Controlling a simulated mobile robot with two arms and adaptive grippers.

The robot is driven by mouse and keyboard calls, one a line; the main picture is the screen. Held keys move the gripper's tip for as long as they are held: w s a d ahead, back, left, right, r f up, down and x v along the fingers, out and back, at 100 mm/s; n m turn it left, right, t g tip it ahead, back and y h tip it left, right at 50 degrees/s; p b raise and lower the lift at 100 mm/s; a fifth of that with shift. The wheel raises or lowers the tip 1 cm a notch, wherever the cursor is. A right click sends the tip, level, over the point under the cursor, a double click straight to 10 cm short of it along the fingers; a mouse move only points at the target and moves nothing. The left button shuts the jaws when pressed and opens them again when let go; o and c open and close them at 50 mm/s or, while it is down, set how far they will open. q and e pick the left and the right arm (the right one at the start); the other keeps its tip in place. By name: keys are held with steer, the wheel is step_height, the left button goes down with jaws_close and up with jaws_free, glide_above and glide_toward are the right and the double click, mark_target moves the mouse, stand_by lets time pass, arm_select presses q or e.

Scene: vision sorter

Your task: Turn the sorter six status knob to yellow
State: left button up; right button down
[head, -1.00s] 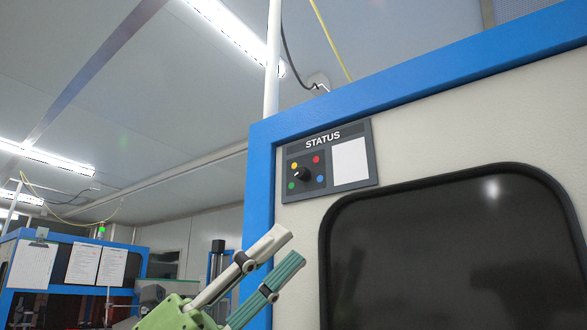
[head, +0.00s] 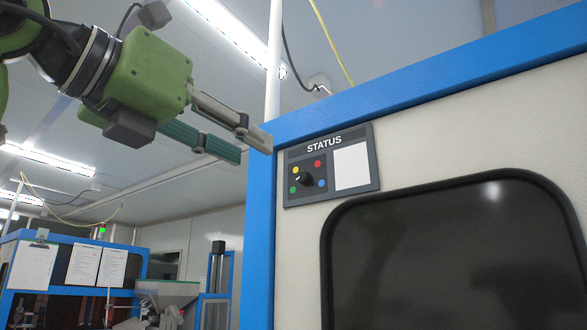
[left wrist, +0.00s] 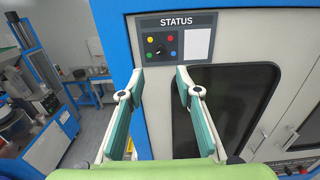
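The status panel (head: 355,190) is a dark grey plate labelled STATUS on the machine's upper left corner. Its black knob (head: 307,179) sits among yellow, red, blue and green dots. My left gripper (head: 253,148) is open and empty, left of the panel and apart from the knob. In the left wrist view the knob (left wrist: 160,50) shows beyond and between the spread fingertips (left wrist: 160,75). My right gripper is not in view.
The machine's blue frame (head: 259,230) borders the panel on the left and above. A dark window (head: 450,260) lies below right. A white card (head: 351,166) is on the panel. Another blue machine (head: 70,235) stands far left.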

mark_target(301, 177)
arm_select(q)
steer(key=p+x, duration=0.4)
steer(key=x, duration=0.7)
steer(key=shift+w+d, duration=0.1)
steer(key=shift+d, duration=0.05)
steer(key=shift+w+d, duration=0.25)
steer(key=shift+w, duration=0.1)
jaws_close()
